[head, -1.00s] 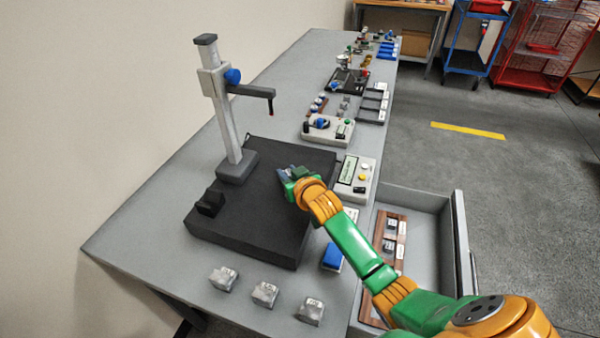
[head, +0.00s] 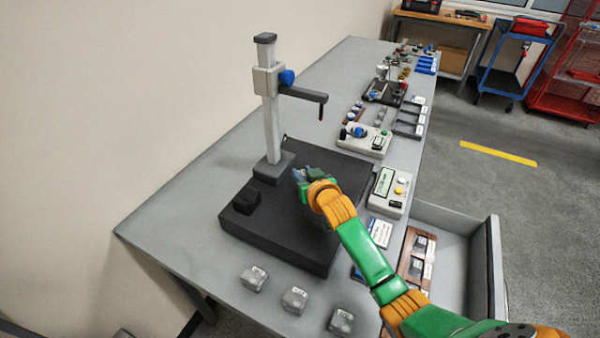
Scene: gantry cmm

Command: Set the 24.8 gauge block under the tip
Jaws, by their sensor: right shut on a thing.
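The comparator stand has a grey column (head: 271,130) on a black plate (head: 285,225). Its dark arm (head: 304,94) reaches right and ends in a small downward tip (head: 321,112). My right gripper (head: 301,177) is over the plate, close to the column's foot and lower in the picture than the tip. It is shut on a small grey-blue block (head: 298,174), mostly hidden by the fingers; its label cannot be read. Three labelled gauge blocks stand at the table's front: left (head: 254,279), middle (head: 294,300) and right (head: 341,322). Their numbers are too small to read. My left gripper is out of view.
A black block (head: 246,201) sits on the plate's left part. A display box (head: 388,190) stands right of the plate. An open drawer (head: 455,235) holds a wooden tray (head: 413,268). Fixtures and trays line the table behind. The table's front left is clear.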

